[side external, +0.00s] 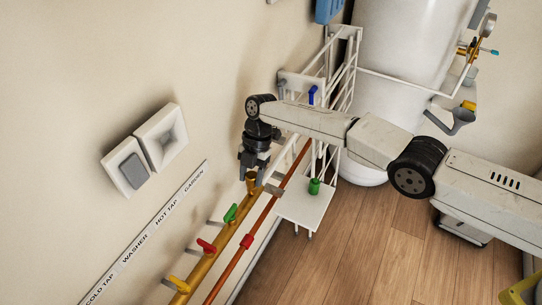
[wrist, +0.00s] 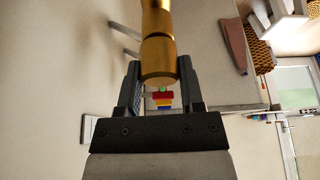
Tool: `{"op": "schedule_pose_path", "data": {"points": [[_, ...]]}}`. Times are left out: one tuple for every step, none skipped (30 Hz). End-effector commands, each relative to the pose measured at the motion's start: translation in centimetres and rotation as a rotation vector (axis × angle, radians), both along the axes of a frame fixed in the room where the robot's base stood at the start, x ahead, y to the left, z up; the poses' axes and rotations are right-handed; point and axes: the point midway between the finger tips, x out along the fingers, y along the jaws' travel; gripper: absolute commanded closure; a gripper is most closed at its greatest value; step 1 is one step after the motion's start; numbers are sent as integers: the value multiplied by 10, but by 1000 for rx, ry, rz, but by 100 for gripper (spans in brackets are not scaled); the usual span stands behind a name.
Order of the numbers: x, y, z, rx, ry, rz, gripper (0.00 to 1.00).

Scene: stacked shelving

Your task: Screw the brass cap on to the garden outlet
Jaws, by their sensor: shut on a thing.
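My gripper (side external: 251,167) points down at the upper end of the brass pipe (side external: 209,262) in the side view, under the word GARDEN. In the wrist view my gripper (wrist: 158,75) has a finger on each side of the brass cap (wrist: 158,63) and is shut on it. The cap is a smooth brass cylinder, and a further brass piece (wrist: 157,17) continues in line beyond it, with a seam between them. I cannot tell whether the cap is threaded on. In the side view a small brass part (side external: 251,183) shows below the fingers; the outlet's mouth is hidden.
Green (side external: 230,213), red (side external: 206,246) and yellow (side external: 179,285) handles line the brass pipe. A copper pipe (side external: 262,218) runs beside it. A white wire rack (side external: 305,208) stands close on the right, and a wall switch (side external: 131,171) is on the left.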

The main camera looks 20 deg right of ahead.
Motion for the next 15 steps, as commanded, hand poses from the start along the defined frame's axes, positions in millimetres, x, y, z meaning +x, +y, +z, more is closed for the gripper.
{"op": "schedule_pose_path", "data": {"points": [[0,-1,0,-3,4,-8,100],[0,-1,0,-3,4,-13,100],[0,-1,0,-2,3,-22,100],[1,-1,0,-2,3,-29,100],[0,-1,0,-2,4,-35,100],[0,-1,0,-1,4,-44,100],[1,0,0,-1,3,-51,100],[0,-1,0,-1,4,-58,100],[0,-1,0,0,3,-67,100],[0,-1,0,-1,3,-75,100],[0,-1,1,-1,2,-81,100],[0,-1,0,-1,2,-91,100],[0,-1,0,-1,2,-97,100],[-1,-2,1,-1,3,-104,100],[0,-1,0,-2,2,-124,100]]}}
